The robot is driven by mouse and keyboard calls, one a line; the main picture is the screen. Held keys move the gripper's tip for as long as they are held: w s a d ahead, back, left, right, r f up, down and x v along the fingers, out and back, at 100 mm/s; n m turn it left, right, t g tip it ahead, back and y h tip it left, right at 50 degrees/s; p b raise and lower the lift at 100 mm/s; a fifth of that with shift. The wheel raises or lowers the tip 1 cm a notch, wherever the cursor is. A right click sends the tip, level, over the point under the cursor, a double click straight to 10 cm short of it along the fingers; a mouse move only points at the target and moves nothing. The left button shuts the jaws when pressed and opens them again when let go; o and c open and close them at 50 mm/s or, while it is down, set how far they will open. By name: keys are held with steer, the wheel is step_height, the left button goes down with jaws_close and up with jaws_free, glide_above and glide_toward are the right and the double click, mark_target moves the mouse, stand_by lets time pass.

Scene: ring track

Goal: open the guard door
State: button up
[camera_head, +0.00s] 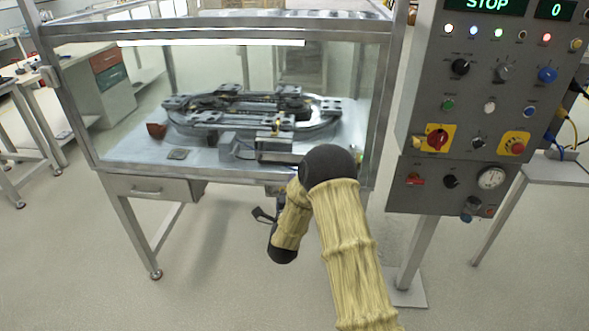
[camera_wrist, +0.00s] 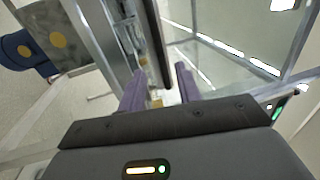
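The guard door (camera_head: 225,68) is the clear front panel of the metal-framed enclosure, and it looks shut in the head view. In the wrist view a clear panel in a metal frame (camera_wrist: 230,60) fills the upper right. My gripper (camera_wrist: 160,70) has two purple fingers, set apart. A dark straight bar (camera_wrist: 153,38), perhaps the door handle, runs into the gap between them. Gaps show beside the bar, and I cannot tell whether a finger touches it. In the head view my arm mostly hides the gripper.
A ring track (camera_head: 245,112) lies on the table inside the enclosure, with a reddish-brown block (camera_head: 156,130) at its left. A control panel (camera_head: 485,100) reading STOP stands on a post at the right. A drawer (camera_head: 150,188) is under the table. The floor at left front is clear.

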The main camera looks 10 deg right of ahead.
steer(key=x, duration=0.6)
steer(key=shift+w, duration=0.4)
steer(key=shift+d+r, duration=0.1)
jaws_close()
